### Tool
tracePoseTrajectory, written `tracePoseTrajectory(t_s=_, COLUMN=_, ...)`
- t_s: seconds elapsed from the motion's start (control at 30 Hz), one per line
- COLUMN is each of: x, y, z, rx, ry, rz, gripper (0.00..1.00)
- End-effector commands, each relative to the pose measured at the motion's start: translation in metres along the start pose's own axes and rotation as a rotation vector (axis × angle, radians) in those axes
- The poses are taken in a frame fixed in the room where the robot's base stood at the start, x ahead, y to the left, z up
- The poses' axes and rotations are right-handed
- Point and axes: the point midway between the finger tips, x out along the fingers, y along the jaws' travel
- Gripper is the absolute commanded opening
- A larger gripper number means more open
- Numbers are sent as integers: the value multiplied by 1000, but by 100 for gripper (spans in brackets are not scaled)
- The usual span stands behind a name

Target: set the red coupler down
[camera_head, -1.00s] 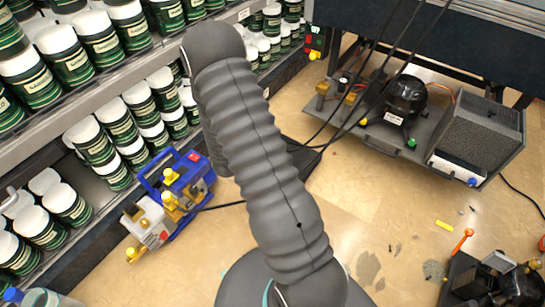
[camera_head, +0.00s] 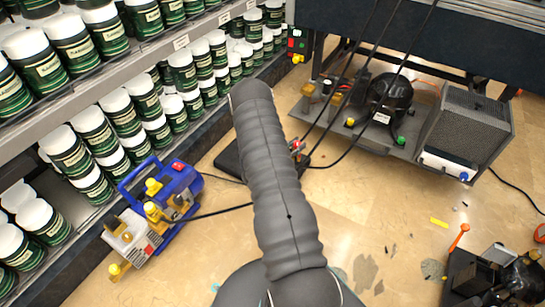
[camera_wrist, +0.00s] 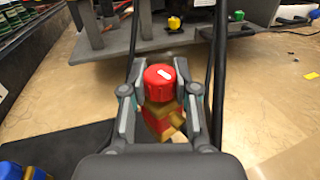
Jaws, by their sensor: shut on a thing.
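The red coupler (camera_wrist: 160,82) shows in the wrist view as a red cap with a white mark on a brass body. My gripper (camera_wrist: 161,78) is shut on it, one finger on each side. Its lower end is partly hidden by the gripper. In the head view a bit of the coupler (camera_head: 297,146) shows just right of my grey arm, which hides most of my gripper. It appears above the floor near a dark mat (camera_head: 232,163); I cannot tell whether it touches anything.
A blue vacuum pump (camera_head: 178,190) with brass and yellow fittings stands at left by shelves of green jars (camera_head: 75,150). A grey cart (camera_head: 400,150) carries a black compressor (camera_head: 390,95). Dark hoses hang near my gripper.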

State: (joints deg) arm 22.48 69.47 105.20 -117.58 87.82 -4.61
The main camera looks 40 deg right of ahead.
Motion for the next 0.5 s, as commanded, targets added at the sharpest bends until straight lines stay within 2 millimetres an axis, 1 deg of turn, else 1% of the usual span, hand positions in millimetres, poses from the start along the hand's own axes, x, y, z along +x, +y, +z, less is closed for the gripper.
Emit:
tracePoseTrajectory(t_s=0.03, x=-4, y=11, z=-9, rx=2, ry=-1, rz=4, gripper=0)
tracePoseTrajectory(t_s=0.3, x=-22, y=59, z=-39, rx=2, ry=-1, rz=3, gripper=0)
tracePoseTrajectory(t_s=0.4, x=-26, y=70, z=-46, rx=2, ry=-1, rz=2, gripper=0)
tracePoseTrajectory(t_s=0.5, x=-29, y=76, z=-49, rx=1, ry=-1, rz=1, gripper=0)
